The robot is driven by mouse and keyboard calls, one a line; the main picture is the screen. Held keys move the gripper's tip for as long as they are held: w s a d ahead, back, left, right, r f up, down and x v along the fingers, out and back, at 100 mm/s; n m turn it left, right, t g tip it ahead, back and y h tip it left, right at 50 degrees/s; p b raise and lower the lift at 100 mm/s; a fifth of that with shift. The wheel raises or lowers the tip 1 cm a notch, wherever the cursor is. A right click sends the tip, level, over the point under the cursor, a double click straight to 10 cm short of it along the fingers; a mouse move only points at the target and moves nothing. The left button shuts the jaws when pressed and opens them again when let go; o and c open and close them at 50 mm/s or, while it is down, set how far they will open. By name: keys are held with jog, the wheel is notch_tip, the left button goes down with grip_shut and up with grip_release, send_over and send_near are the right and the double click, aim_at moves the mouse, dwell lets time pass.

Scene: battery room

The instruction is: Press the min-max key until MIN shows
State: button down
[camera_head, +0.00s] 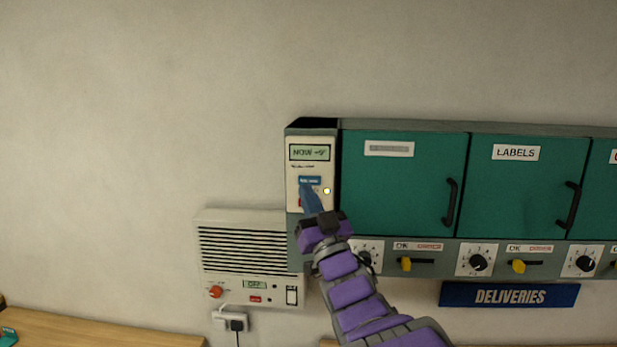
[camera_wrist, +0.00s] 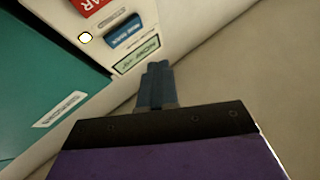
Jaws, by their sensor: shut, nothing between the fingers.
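A narrow cream panel (camera_head: 296,172) at the left end of the wall cabinets holds a small display (camera_head: 310,152) that reads NOW and what looks like -9°. Below the display is a blue key (camera_head: 310,180); it also shows in the wrist view (camera_wrist: 125,31), where the panel appears upside down. A red key (camera_wrist: 92,5) is partly cut off in the wrist view and mostly hidden behind my gripper in the head view. My gripper (camera_head: 305,187) is shut and empty, its blue fingertips in front of the panel near the blue key's lower edge. I cannot tell whether they touch it.
A small pale round spot (camera_head: 326,190) shows right of the keys. Teal cabinet doors (camera_head: 400,190) with black handles extend right, above dials and yellow levers. A vented cream wall unit (camera_head: 250,255) is at lower left. A DELIVERIES sign (camera_head: 510,295) hangs below. The upper wall is bare.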

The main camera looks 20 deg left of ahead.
aim_at(303, 170)
jog(key=shift+w+a, duration=0.25)
jog(key=shift+w, duration=0.75)
jog(key=shift+w+a, duration=0.25)
jog(key=shift+w, duration=0.75)
jog(key=shift+w, duration=0.15)
dwell(0.4)
jog(key=shift+w+r, duration=0.1)
jog(key=shift+w, duration=0.1)
jog(key=shift+w+a, duration=0.1)
jog(key=shift+w, duration=0.2)
dwell(0.8)
jog(key=shift+s+d+b, duration=0.2)
jog(key=shift+s+b, duration=0.15)
jog(key=shift+s, duration=0.4)
